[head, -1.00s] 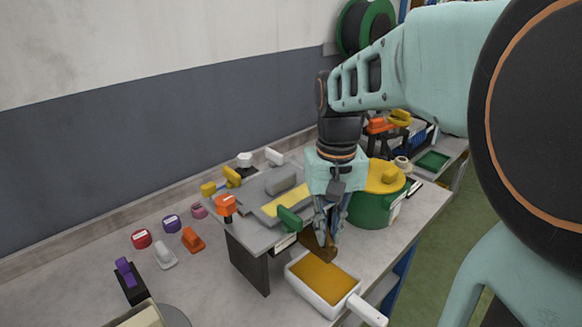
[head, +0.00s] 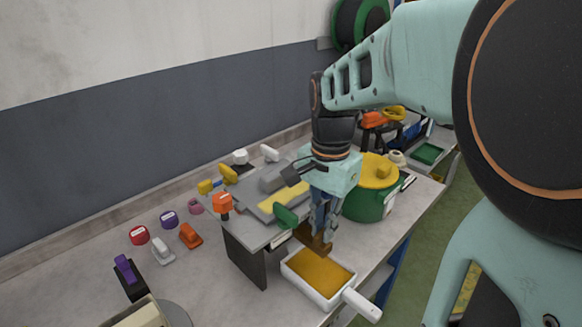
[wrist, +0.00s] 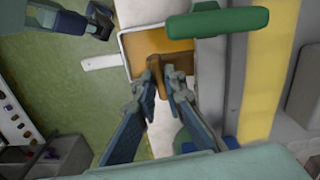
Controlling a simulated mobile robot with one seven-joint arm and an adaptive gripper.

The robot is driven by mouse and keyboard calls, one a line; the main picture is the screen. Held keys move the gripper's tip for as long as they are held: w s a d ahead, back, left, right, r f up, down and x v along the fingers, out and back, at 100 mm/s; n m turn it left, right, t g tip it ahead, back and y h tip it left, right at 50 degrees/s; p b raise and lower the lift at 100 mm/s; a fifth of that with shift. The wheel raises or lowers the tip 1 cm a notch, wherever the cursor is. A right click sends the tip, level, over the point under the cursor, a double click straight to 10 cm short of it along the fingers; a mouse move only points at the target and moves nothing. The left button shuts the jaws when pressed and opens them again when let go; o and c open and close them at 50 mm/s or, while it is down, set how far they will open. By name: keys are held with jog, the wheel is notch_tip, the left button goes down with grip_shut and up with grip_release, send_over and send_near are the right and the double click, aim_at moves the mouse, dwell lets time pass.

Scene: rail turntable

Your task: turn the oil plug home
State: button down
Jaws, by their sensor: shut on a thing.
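A brown plug (head: 313,241) with a bar-like grip is at the front end of the grey raised stand (head: 246,231), above a white pan (head: 330,300). My gripper (head: 322,231) points down and is shut on the plug. In the wrist view, the plug's brown grip (wrist: 155,62) shows at the two fingertips (wrist: 162,76). The plug's lower part and its seat are hidden, so I cannot tell how deep it sits. The pan has a white handle and an amber inside.
A green handle (head: 286,215) on the stand is close left of my gripper. A green pot with a yellow lid (head: 378,170) stands close to the right. Several small coloured knobs and a purple-topped block (head: 125,270) are at the left.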

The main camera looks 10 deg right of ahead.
jog(key=shift+m, duration=0.5)
jog(key=c, duration=2)
grip_release()
